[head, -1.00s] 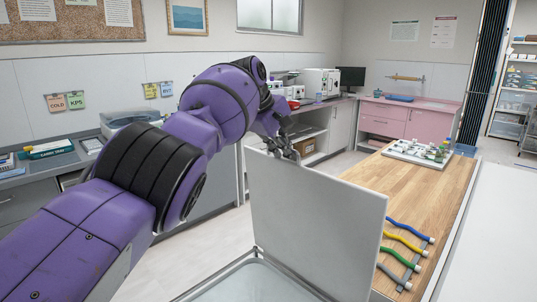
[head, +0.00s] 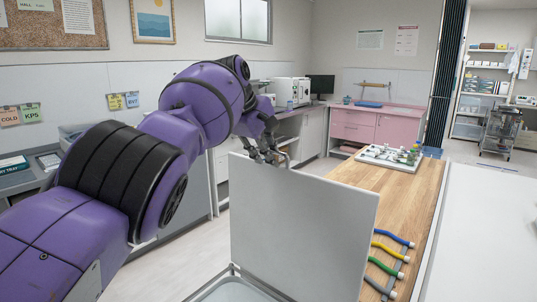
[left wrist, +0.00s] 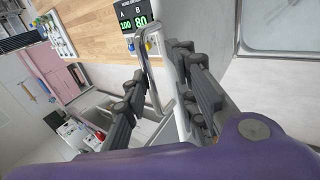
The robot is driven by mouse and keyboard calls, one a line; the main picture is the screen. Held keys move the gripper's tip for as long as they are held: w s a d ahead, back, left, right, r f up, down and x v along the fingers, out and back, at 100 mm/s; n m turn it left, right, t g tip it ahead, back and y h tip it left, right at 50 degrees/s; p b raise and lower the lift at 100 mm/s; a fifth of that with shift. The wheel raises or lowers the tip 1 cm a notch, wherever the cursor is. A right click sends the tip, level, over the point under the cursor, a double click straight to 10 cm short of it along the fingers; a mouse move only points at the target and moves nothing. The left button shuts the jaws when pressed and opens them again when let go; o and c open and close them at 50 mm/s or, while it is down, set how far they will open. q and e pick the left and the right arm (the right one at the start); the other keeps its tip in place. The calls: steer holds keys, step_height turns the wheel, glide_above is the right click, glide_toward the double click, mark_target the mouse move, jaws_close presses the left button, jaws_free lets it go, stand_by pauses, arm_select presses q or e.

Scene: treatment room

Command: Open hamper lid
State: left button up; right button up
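The hamper lid (head: 303,235) is a flat light-grey panel standing raised, close to upright, at the lower middle of the head view. The hamper's rim and opening (head: 236,290) show only partly at the bottom edge. My left gripper (head: 275,160) is at the lid's top edge, partly behind it. In the left wrist view, my left gripper's dark fingers (left wrist: 160,75) are apart, with the lid's metal bar handle (left wrist: 152,72) between or just beside them; firm contact cannot be made out. My right gripper is not in view.
A wooden-topped table (head: 412,190) stands to the right, close to the lid, with coloured-handled tools (head: 392,250) and a white tray of small items (head: 390,157). A counter (head: 35,180) runs along the left wall. Pale floor (head: 170,265) is clear left of the hamper.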

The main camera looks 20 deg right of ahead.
arm_select(q)
steer(key=shift+d+f, duration=0.1)
steer(key=shift+f, duration=0.15)
steer(key=shift+s+r, duration=0.1)
steer(key=v, duration=1.2)
